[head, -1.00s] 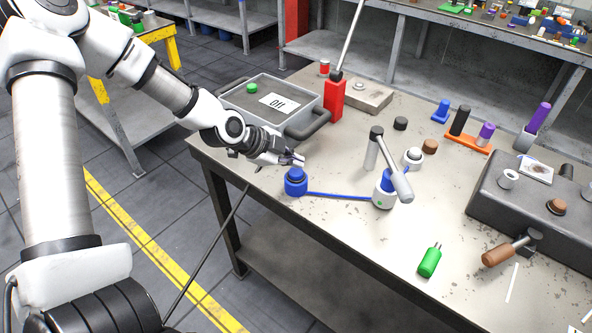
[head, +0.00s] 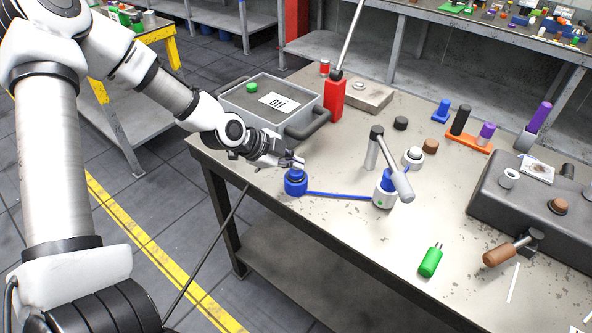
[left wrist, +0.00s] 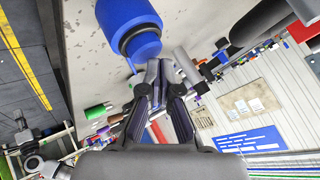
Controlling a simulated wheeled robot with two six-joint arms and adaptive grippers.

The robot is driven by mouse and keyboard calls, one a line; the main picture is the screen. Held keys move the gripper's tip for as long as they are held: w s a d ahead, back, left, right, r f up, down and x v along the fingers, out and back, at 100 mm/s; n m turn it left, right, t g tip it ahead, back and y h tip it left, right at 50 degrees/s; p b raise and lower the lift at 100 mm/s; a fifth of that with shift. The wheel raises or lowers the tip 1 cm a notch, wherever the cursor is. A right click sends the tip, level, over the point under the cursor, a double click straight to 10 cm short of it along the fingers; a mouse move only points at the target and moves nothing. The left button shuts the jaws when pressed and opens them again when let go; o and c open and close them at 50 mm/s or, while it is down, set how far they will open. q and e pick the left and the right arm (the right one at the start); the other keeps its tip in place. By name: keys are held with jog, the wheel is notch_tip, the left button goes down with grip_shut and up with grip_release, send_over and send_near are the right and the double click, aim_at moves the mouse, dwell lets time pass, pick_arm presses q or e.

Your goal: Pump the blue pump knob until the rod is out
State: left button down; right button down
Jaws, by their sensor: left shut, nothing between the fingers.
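The blue pump (head: 295,187) stands near the front left edge of the table, with its round blue knob (head: 295,174) on top. My left gripper (head: 300,163) is shut and empty, its fingertips just above and beside the knob. In the left wrist view the fingertips (left wrist: 160,66) are close to the blue knob (left wrist: 142,45); I cannot tell whether they touch. A blue hose (head: 340,196) runs from the pump to a white cylinder (head: 383,198) with a blue part (head: 388,180) showing at its top. A grey-headed handle partly hides it. My right gripper is not in view.
The grey handle tool (head: 400,182), a green-handled piece (head: 430,262) and a dark housing (head: 480,205) are to the right.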

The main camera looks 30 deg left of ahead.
aim_at(294, 171)
pick_arm(q)
jog(key=shift+f+b, duration=0.6)
jog(key=shift+f, duration=0.1)
dwell(0.6)
dwell(0.4)
jog(key=shift+r+p, duration=1.15)
jog(key=shift+p, duration=0.1)
notch_tip(294, 171, up, 5)
jog(key=p, duration=0.5)
jog(key=shift+p, duration=0.3)
dwell(1.8)
